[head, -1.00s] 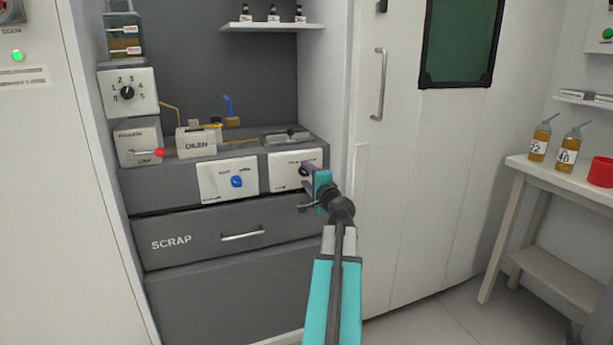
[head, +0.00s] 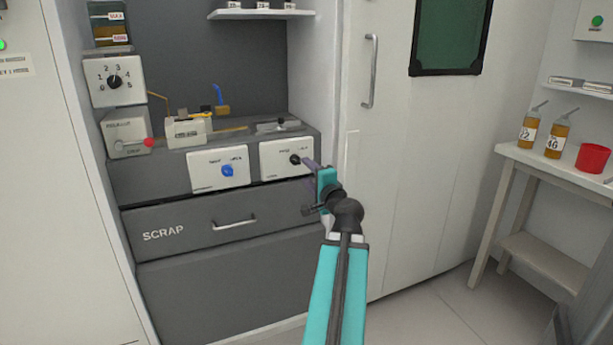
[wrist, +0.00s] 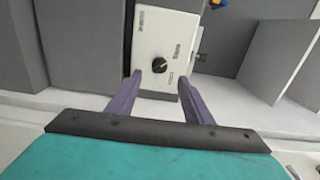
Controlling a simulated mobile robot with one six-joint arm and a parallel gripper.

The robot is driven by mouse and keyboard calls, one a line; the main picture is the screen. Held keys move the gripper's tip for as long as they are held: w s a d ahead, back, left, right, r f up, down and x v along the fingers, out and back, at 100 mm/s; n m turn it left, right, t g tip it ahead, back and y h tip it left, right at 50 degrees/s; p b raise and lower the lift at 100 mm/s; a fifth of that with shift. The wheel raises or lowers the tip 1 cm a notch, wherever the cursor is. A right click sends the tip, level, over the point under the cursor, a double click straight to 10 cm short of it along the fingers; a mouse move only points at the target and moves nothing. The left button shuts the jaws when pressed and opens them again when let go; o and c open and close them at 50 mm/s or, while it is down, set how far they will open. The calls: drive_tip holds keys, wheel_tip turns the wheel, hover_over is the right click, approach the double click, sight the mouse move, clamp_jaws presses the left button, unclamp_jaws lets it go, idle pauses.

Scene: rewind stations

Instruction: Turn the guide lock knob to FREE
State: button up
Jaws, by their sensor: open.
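A black knob (head: 295,159) sits on a white panel (head: 270,168) at the right end of the grey bench front. It also shows in the wrist view (wrist: 160,65); its pale pointer mark and the panel's printed labels are too small to read. My gripper (head: 309,164) is just right of the knob in the head view. In the wrist view, the two purple fingers of my gripper (wrist: 161,77) are spread apart, with their tips to either side of the knob and slightly below it. They are empty, and I see no contact with the knob.
A second white panel with a blue knob (head: 227,170) is directly left. The SCRAP drawer (head: 190,230) with its bar handle is below. A tall white door (head: 400,180) stands to the right. Bottles and a red cup (head: 592,158) stand on a side table.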

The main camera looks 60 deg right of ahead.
drive_tip(key=shift+s+a+f+b, duration=0.15)
drive_tip(key=shift+s+a+b, duration=0.3)
drive_tip(key=shift+b, duration=1)
drive_tip(key=b+v, duration=0.3)
drive_tip(key=b, duration=0.4)
drive_tip(key=shift+s+b, duration=0.3)
drive_tip(key=shift+a, duration=0.15)
